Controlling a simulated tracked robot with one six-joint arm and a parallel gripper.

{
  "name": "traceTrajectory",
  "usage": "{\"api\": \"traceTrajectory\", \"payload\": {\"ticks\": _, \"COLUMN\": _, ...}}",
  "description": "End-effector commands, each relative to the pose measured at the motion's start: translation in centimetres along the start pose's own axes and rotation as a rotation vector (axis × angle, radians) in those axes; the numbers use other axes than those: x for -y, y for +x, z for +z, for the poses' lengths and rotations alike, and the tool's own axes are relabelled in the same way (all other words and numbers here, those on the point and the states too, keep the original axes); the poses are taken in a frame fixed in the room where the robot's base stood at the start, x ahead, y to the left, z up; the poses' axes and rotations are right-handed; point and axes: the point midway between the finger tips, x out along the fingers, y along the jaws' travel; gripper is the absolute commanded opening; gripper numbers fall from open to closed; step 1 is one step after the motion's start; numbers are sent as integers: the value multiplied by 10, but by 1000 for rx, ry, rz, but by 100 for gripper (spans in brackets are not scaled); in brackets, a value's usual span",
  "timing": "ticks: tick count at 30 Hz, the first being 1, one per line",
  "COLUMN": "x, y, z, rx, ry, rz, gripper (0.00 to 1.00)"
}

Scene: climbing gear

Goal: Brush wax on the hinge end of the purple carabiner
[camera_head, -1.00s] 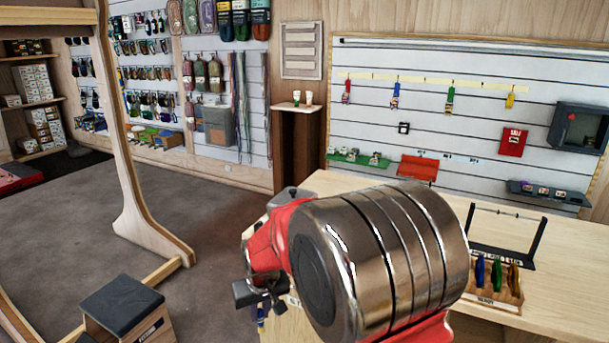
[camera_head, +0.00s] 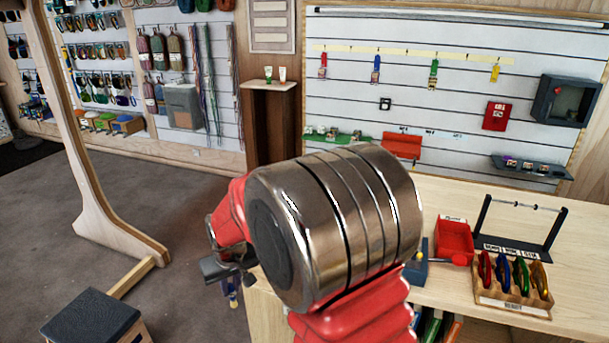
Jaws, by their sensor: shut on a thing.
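My gripper (camera_head: 232,278) hangs at the lower middle, left of the large metal joint of my arm. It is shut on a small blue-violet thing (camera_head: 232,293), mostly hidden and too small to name. It is in front of the wooden bench's left end, well away from the carabiner rack. A wooden rack (camera_head: 512,305) on the bench holds a red carabiner (camera_head: 485,270), a blue one (camera_head: 503,272), a green one (camera_head: 522,276) and an orange one (camera_head: 540,279). I cannot make out a purple carabiner or a wax brush for certain.
A red bin (camera_head: 454,240) and a dark stand (camera_head: 520,228) with a thin bar are on the bench (camera_head: 440,190). My arm hides the bench's middle. A wooden frame (camera_head: 85,170) and a black-topped stool (camera_head: 92,318) stand at left. The carpet between is clear.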

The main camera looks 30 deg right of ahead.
Motion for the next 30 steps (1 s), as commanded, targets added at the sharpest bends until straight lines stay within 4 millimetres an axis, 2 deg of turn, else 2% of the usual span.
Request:
{"api": "traceTrajectory", "payload": {"ticks": 17, "x": -9, "y": -5, "z": -1, "rx": -2, "ry": 13, "rz": 4, "gripper": 0}}
{"api": "traceTrajectory", "payload": {"ticks": 20, "x": -23, "y": -15, "z": -3, "rx": -2, "ry": 29, "rz": 10, "gripper": 0}}
{"api": "traceTrajectory", "payload": {"ticks": 23, "x": -46, "y": -34, "z": -5, "rx": -3, "ry": 53, "rz": 19, "gripper": 0}}
{"api": "traceTrajectory", "payload": {"ticks": 30, "x": -118, "y": -100, "z": 0, "rx": -3, "ry": 131, "rz": 45, "gripper": 0}}
